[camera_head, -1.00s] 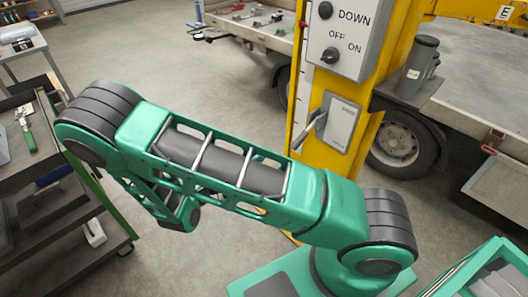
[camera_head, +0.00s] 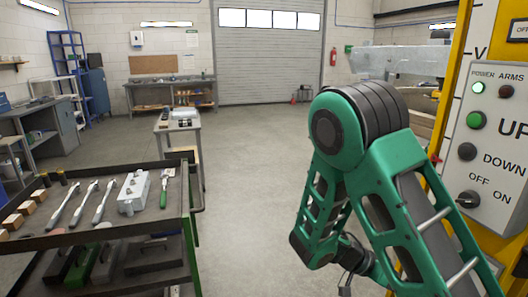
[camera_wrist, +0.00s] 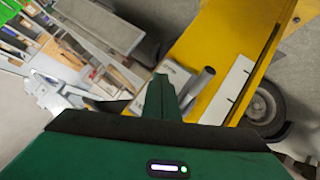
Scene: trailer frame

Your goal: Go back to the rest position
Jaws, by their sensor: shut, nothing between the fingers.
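My gripper (camera_wrist: 160,98) shows in the wrist view as a dark green body with its fingers close together, shut and empty, with nothing held. In the head view my green arm is bent at the right, with the elbow high and the forearm hanging down. The wrist end is low, near the bottom edge, and partly cut off. The yellow control post (camera_head: 455,100) stands close to the right of the arm.
A tool cart (camera_head: 120,238) with wrenches (camera_head: 70,205), a grey box (camera_head: 133,192) and a green-handled tool (camera_head: 164,187) stands at the left. A small table (camera_head: 178,125) is behind it. Open floor (camera_head: 250,170) lies between cart and arm. A wheel (camera_wrist: 262,105) shows in the wrist view.

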